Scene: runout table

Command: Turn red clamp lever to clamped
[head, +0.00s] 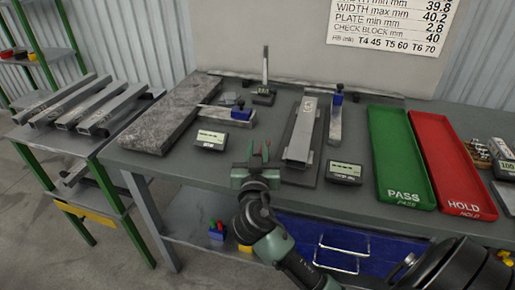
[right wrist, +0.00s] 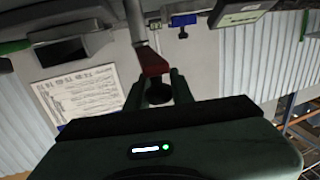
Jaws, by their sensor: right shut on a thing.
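The red clamp lever (right wrist: 153,63) shows in the right wrist view as a red end piece on a grey bar, between my right gripper's fingers (right wrist: 159,84). In the head view a small part of the red lever (head: 266,152) shows at my right gripper (head: 257,153), which is shut on it. The gripper is above the table's front edge, left of a dark base plate (head: 305,173) that carries a grey steel tube (head: 301,135). The gripper hides most of the lever and its mount, so its exact angle is unclear. My left gripper is not in view.
Small displays (head: 211,140) and (head: 344,173) stand either side of the base plate. A granite slab (head: 172,115) lies at left. A green PASS tray (head: 398,150) and red HOLD tray (head: 448,160) lie at right. Steel tubes (head: 115,108) rest on the left rack.

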